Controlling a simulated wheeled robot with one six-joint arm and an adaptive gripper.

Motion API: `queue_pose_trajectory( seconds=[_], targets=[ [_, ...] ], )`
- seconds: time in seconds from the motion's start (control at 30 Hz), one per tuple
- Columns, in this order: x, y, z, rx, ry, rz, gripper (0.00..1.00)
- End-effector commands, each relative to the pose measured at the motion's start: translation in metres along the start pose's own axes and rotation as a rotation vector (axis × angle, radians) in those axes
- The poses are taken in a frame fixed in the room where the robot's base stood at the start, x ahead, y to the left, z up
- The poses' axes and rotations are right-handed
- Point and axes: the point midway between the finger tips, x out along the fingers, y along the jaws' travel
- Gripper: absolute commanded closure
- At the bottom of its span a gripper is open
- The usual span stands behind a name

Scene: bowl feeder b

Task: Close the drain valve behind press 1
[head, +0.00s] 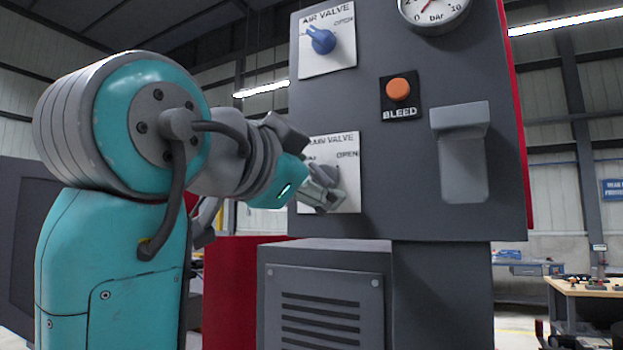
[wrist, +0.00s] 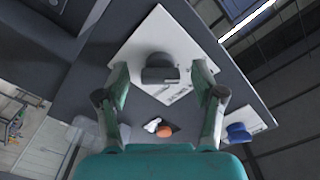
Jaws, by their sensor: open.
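The drain valve is a grey knob (head: 333,173) on a white plate (head: 346,196) low on the grey panel. My gripper partly covers the plate and its lettering; "VALVE" and "OPEN" can be read. My gripper (head: 328,193) is open in front of the knob. In the wrist view the dark knob (wrist: 159,68) lies between the two spread fingers of my gripper (wrist: 161,72), with a gap on each side. I cannot tell whether the fingertips reach around the knob or stop short of it.
Above is the air valve's blue knob (head: 321,40). An orange bleed button (head: 398,89), a pressure gauge (head: 434,8) and a grey hooded fixture (head: 462,150) are on the same panel. A grey vented box (head: 322,290) stands below. A workbench (head: 590,288) is far right.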

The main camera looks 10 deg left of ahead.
Motion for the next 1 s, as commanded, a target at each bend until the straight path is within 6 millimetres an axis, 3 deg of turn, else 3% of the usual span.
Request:
queue_pose_trajectory(
  seconds=[0.6, 1.0],
  targets=[
    [-0.102, -0.001, 0.001, 0.0, -0.004, -0.002, 0.32],
    [-0.116, 0.0, 0.0, -0.001, -0.001, 0.001, 0.32]
  ],
)
